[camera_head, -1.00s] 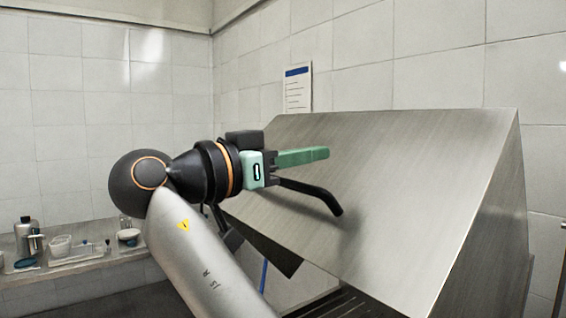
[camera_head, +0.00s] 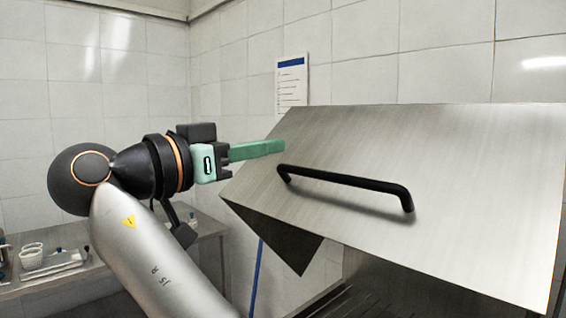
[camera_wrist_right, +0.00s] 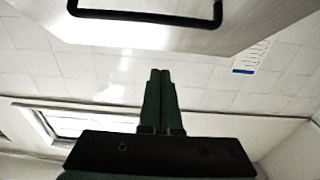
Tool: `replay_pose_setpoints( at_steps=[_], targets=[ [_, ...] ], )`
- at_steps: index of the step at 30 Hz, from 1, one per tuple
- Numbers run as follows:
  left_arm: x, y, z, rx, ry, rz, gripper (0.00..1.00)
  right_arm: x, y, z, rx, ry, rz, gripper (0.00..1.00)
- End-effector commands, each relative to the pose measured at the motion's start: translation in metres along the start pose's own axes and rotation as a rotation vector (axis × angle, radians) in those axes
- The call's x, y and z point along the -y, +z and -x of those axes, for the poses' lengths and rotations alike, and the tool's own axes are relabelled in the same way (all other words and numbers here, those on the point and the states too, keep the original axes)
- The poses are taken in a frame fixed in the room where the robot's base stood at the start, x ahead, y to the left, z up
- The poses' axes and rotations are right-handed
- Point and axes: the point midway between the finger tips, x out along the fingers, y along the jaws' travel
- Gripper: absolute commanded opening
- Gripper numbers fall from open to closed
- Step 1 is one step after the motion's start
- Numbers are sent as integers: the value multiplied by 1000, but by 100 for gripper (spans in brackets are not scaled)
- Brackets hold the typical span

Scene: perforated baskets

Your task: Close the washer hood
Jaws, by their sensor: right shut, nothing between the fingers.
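The washer hood (camera_head: 440,150) is a large brushed-metal cover at the right of the head view. It is raised and slanted, with an open gap below its lower edge. Its black bar handle (camera_head: 345,183) runs along the lower front face and also shows at the top of the right wrist view (camera_wrist_right: 145,14). My right gripper (camera_head: 282,147), with green fingers, is shut and empty. It is left of the handle and appears apart from it; whether it touches the hood is unclear. Its fingers are together in the wrist view (camera_wrist_right: 160,75). My left gripper is not in view.
A dark slatted rack (camera_head: 350,303) shows under the hood. A counter (camera_head: 120,270) with a tray and small containers stands at the left. A paper notice (camera_head: 292,85) hangs on the tiled wall. A blue pole (camera_head: 257,280) stands below the hood's left edge.

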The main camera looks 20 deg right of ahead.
Motion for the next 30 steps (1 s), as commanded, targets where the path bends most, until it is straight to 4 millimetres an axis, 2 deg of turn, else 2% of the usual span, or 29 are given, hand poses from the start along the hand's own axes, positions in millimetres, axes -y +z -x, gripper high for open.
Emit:
replay_pose_setpoints(
  at_steps=[4,8,20,24,30],
  targets=[
    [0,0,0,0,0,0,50,0,0,-3,2,0,0,0],
    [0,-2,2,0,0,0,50,0,0,-17,4,0,0,0],
    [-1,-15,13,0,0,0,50,-1,-2,-101,1,4,0,0],
    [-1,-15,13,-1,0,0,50,0,19,-94,0,-2,3,0],
    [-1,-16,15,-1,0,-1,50,0,35,-88,0,0,0,0]
  ],
)
